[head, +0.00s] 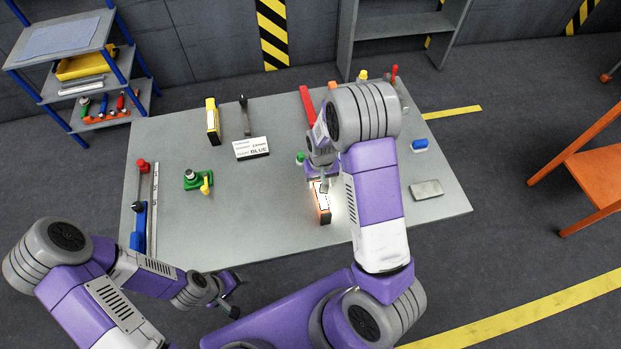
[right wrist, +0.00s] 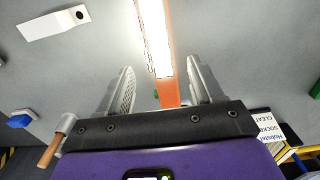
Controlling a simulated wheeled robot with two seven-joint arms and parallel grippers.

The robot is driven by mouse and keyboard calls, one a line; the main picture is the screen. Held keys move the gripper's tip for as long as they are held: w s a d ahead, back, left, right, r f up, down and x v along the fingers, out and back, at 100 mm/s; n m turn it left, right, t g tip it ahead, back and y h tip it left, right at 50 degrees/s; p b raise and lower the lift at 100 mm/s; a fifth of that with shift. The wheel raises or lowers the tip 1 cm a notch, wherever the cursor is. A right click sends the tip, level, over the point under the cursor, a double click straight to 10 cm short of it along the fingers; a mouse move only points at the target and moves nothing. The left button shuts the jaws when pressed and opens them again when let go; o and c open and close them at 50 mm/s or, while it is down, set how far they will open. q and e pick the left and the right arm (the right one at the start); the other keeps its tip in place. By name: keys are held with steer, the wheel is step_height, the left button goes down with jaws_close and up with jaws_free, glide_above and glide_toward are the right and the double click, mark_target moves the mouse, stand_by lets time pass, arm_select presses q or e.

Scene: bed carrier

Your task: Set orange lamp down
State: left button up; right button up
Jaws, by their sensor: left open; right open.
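My right gripper (head: 321,184) is at the lamp's upper end. Its jaws (right wrist: 160,85) are open, with a gap between the lamp and each finger. The lamp's lower end seems to be on the tabletop; my arm hides part of the area behind it. My left gripper (head: 232,293) is open and empty, low in front of the table.
The grey table (head: 255,215) has clear room left of the lamp. A sign (head: 251,148), a yellow lamp (head: 212,121) and a green device (head: 197,180) stand further left. A grey block (head: 426,190) and blue block (head: 420,144) lie right. An orange chair (head: 597,170) is beyond.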

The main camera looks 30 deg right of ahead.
steer(key=shift+w+f, duration=0.65)
steer(key=shift+f, duration=0.15)
steer(key=f, duration=0.4)
steer(key=s+f, duration=0.1)
steer(key=f, duration=0.1)
steer(key=shift+r, duration=0.1)
steer(key=shift+c, duration=0.2)
jaws_close()
